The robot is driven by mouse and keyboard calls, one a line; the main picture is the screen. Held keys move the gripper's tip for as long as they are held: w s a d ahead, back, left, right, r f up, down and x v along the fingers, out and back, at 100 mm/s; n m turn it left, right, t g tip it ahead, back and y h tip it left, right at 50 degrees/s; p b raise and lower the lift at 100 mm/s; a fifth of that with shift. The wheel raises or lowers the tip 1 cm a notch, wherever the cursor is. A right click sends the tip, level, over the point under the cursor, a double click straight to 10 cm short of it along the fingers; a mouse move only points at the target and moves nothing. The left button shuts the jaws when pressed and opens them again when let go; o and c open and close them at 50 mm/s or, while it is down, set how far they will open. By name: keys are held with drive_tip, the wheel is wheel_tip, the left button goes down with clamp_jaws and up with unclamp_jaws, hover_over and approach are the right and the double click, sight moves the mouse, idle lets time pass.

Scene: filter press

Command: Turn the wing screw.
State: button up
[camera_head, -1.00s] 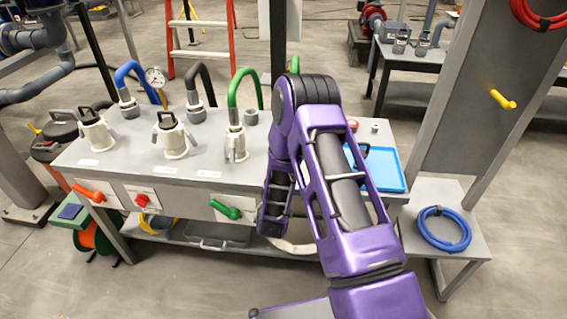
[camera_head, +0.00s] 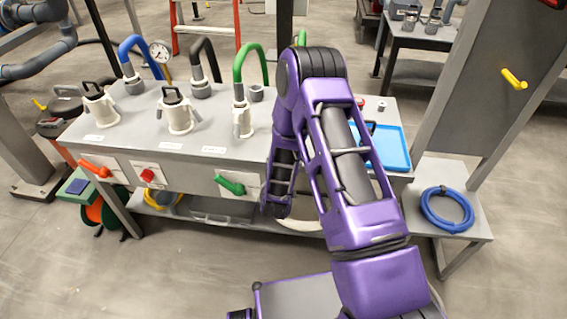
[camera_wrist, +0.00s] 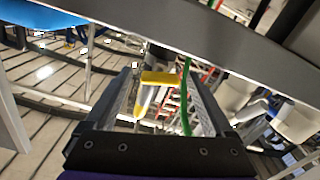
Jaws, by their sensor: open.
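I cannot make out a wing screw for certain in either view. In the wrist view my gripper (camera_wrist: 161,90) is open, its two dark fingers apart. A yellow piece with a pale stem (camera_wrist: 159,78) shows between them; I cannot tell how far beyond the fingers it is, and nothing looks gripped. In the head view my arm reaches down at the bench (camera_head: 130,147) front, and the gripper itself is hidden. On the bench front are an orange handle (camera_head: 97,168), a red knob (camera_head: 148,175) and a green handle (camera_head: 230,185).
Light canisters (camera_head: 178,115) with hoses stand on the bench, and a blue tray (camera_head: 390,150) lies at its right end. A low stand with a blue hose coil (camera_head: 447,209) is at right, by a post with a yellow handle (camera_head: 514,79). The floor in front is clear.

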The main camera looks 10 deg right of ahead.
drive_tip(key=v, duration=1.6)
drive_tip(key=shift+r, duration=0.1)
